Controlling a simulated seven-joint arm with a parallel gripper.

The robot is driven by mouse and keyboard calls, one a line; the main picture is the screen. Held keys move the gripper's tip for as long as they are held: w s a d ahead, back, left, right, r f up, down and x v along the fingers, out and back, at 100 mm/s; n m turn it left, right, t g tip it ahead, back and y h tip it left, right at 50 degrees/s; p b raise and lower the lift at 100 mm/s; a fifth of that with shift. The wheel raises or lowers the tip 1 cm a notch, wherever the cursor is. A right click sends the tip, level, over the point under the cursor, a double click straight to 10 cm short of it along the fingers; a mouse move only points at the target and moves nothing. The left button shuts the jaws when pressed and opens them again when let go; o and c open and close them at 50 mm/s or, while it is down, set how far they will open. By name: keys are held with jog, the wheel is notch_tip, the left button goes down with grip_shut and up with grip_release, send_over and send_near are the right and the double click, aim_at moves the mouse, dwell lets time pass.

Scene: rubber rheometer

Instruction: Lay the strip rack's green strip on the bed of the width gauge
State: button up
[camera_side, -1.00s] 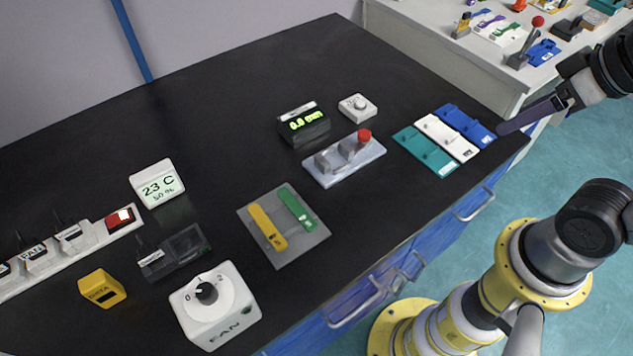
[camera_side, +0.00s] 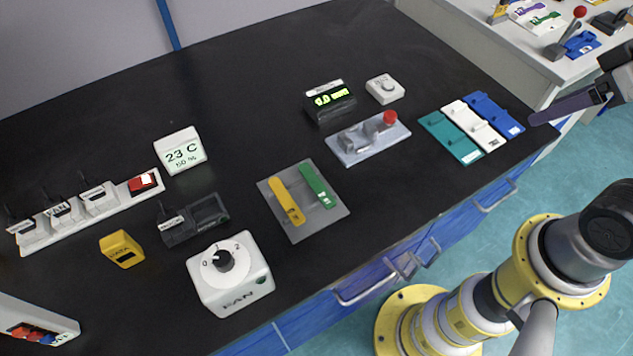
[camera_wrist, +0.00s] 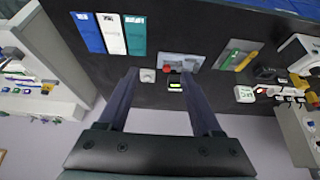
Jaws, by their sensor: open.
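The strip rack is a flat grey plate (camera_side: 330,212) near the bench's front edge. It bears a yellow strip (camera_side: 284,203) and, to its right, a green strip (camera_side: 318,187). The rack's green strip also shows in the wrist view (camera_wrist: 231,59). The width gauge (camera_side: 350,151) is a pale base with grey blocks and a red knob, right of and behind the rack. My gripper (camera_wrist: 161,74) is open and empty, with both fingers apart in the wrist view. In the side view it is at the right edge, beyond the mats, away from rack and gauge.
Teal (camera_side: 450,137), white (camera_side: 474,126) and blue (camera_side: 494,116) mats lie right of the gauge. A display reading 0.0 mm (camera_side: 331,101) and a white knob box (camera_side: 385,89) stand behind it. A fan dial (camera_side: 230,280) stands left of the rack. Bare bench separates rack and gauge.

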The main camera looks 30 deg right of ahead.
jog(key=w+r+n+t+h, duration=0.1)
jog(key=w+r+n, duration=0.35)
jog(key=n, duration=0.75)
jog(key=n+g+y, duration=0.1)
jog(key=n+g, duration=0.1)
jog(key=n, duration=2.2)
send_over(326, 196)
jog(key=s, duration=0.6)
notch_tip(326, 196, down, 16)
jog(key=x, duration=1.3)
jog(key=shift+s+f, duration=0.1)
jog(key=shift+f, duration=0.1)
grip_shut()
